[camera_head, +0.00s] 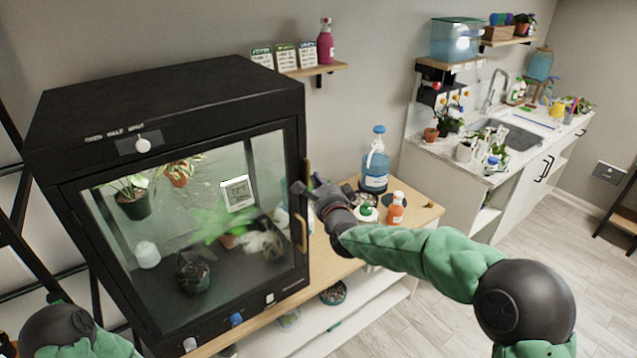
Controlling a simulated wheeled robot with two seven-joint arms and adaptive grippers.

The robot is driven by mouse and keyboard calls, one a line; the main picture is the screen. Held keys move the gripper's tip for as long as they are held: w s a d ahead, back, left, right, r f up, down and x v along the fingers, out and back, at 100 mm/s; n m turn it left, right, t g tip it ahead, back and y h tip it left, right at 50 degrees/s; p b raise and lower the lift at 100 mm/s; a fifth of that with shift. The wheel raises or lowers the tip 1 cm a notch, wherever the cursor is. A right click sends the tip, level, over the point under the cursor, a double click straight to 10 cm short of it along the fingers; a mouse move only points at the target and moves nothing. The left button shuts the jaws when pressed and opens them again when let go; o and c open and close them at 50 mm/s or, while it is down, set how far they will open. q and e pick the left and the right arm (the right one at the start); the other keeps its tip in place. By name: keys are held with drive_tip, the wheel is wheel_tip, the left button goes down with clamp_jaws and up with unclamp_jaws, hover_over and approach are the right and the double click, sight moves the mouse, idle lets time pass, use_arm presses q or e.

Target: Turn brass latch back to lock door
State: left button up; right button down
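The black glass-fronted plant cabinet (165,90) stands at the left, and its door (150,215) looks closed. A small upright brass piece (307,168), apparently the latch, is on the door's right edge. A longer brass handle (302,233) is below it. My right gripper (307,187) is at this edge, just below the upper brass piece and above the handle. Its dark fingertips are small, and I cannot tell whether they touch the brass or how wide they are. My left arm shows only at the bottom left corner; its gripper is not visible.
A wall shelf (318,70) holds a pink bottle (325,42). A sink counter is farther right; the floor before it is clear.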

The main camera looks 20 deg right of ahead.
drive_tip(key=shift+a+f+m+b, duration=0.15)
drive_tip(key=shift+m+b, duration=0.55)
drive_tip(key=shift+b, duration=0.05)
drive_tip(key=shift+s+a+f+m+g+y+b, duration=0.1)
drive_tip(key=shift+a+m+g+y+b, duration=0.25)
drive_tip(key=shift+m+b, duration=0.5)
drive_tip(key=shift+s+a+f+m+g+y+b, duration=0.15)
drive_tip(key=shift+m+g+b, duration=0.4)
drive_tip(key=shift+m, duration=0.55)
drive_tip(key=shift+s+a+r+m+g+y+b, duration=0.1)
drive_tip(key=shift+a+m+g+y+b, duration=0.25)
drive_tip(key=shift+m+b, duration=0.55)
drive_tip(key=shift+s+a+m+g+y, duration=0.15)
drive_tip(key=shift+m+g+y, duration=0.1)
drive_tip(key=shift+m, duration=0.45)
drive_tip(key=shift+w+a+m+g+y, duration=0.1)
drive_tip(key=shift+m+g+y, duration=0.1)
drive_tip(key=shift+m, duration=0.45)
drive_tip(key=shift+s+a+r+m+g+y+p, duration=0.1)
drive_tip(key=shift+a+m+g+y+p, duration=0.2)
drive_tip(key=shift+m, duration=0.35)
drive_tip(key=shift+s+a+r+m+y+p, duration=0.1)
drive_tip(key=shift+m+y+p, duration=0.25)
drive_tip(key=shift+m, duration=0.3)
drive_tip(key=shift+r, duration=0.1)
